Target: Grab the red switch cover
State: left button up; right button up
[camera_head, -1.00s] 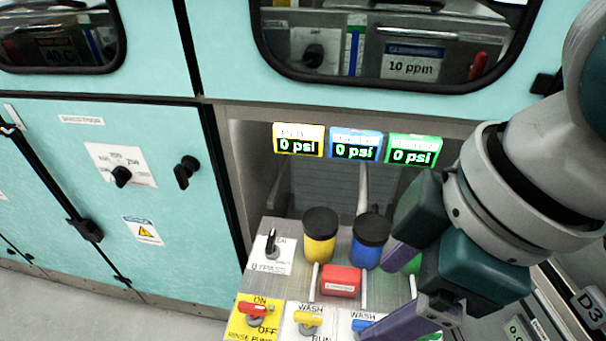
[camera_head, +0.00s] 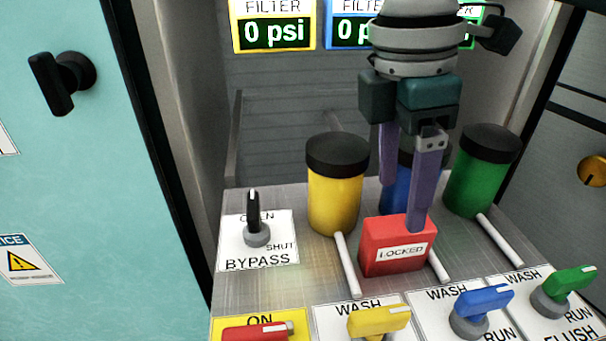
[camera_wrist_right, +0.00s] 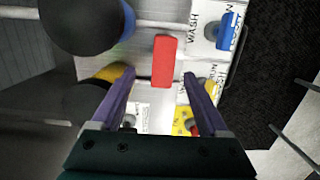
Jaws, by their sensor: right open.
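The red switch cover (camera_head: 397,247), a block with a "LOCKED" label, sits on the metal panel in front of the yellow and blue canisters. My right gripper (camera_head: 404,214) points down at it from above, open, with its two purple fingers apart. The nearer finger overlaps the cover's top right in the head view; I cannot tell if it touches. In the right wrist view the cover (camera_wrist_right: 163,62) shows upright just beyond the gap between the fingertips (camera_wrist_right: 159,76). My left gripper is not in view.
Black-lidded yellow (camera_head: 335,200) and green (camera_head: 480,185) canisters stand close by; the blue one (camera_head: 397,190) is partly hidden behind my fingers. White rods flank the cover. A black bypass switch (camera_head: 255,220) is left. Yellow (camera_head: 380,321) and blue (camera_head: 482,303) handles line the front.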

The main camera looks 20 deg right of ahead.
aim_at(399, 244)
jog(key=f, duration=0.1)
jog(key=f+b, duration=0.1)
jog(key=f, duration=0.2)
jog(key=shift+s+d, duration=0.25)
jog(key=shift+d, duration=0.05)
jog(key=f+b, duration=0.1)
jog(key=f, duration=0.2)
jog(key=f+b, duration=0.1)
jog(key=f, duration=0.1)
jog(key=shift+s+d+b, duration=0.2)
jog(key=shift+d+b, duration=0.1)
jog(key=shift+c, duration=0.3)
grip_shut()
